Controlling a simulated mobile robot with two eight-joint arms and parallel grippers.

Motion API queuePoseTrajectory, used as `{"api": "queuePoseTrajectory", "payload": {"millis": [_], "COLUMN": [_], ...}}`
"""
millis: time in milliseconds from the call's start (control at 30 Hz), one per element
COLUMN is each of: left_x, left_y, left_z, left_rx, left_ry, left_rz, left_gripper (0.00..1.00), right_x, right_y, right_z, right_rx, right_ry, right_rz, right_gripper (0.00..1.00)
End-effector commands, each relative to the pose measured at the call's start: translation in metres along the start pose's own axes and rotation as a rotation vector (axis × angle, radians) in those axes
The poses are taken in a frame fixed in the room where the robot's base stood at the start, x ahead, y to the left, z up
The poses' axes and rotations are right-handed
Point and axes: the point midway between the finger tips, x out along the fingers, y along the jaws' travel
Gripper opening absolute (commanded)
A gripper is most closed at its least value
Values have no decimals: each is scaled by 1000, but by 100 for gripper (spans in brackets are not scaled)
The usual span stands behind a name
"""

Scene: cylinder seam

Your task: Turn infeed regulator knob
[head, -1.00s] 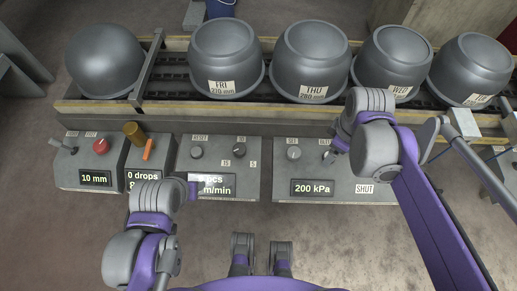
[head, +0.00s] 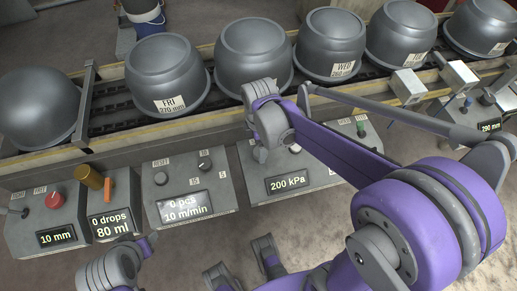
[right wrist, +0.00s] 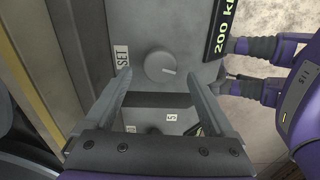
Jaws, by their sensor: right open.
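The SET knob (right wrist: 160,67) is a round grey knob with a pale pointer line. It sits on the 200 kPa panel (head: 278,205), beside the SET label in the right wrist view. My right gripper (right wrist: 172,75) is open, its two fingers on either side of the knob in that view, with visible gaps; I cannot tell how far above it they are. In the head view my right gripper (head: 262,150) is over the upper left of this panel and hides the knob. My left gripper (head: 148,243) is at the lower left, its fingers unclear.
A 10 m/min panel (head: 187,207) with two knobs stands left of the pressure panel. Further left are an orange lever (head: 107,188) and a red button (head: 54,200). Large grey pots (head: 253,55) line the conveyor behind. A second, pale knob (head: 295,149) shows near my right forearm.

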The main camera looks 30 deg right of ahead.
Motion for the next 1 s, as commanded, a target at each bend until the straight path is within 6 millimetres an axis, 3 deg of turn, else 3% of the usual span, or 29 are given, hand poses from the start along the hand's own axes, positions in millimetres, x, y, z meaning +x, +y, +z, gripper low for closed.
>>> {"api": "queuePoseTrajectory", "payload": {"millis": [200, 533, 1000], "left_x": [4, 4, 4], "left_y": [0, 0, 0], "left_z": [2, 2, 2], "left_rx": [0, 0, 0], "left_ry": [-1, -1, -1], "left_rz": [0, 0, 0], "left_gripper": [50, 50, 50], "right_x": [22, 24, 24], "right_y": [0, 0, 0], "right_z": [0, 0, 0], "right_rx": [0, 1, 1], "right_ry": [0, 0, 0], "right_rz": [0, 0, 0], "right_gripper": [89, 87, 3]}}
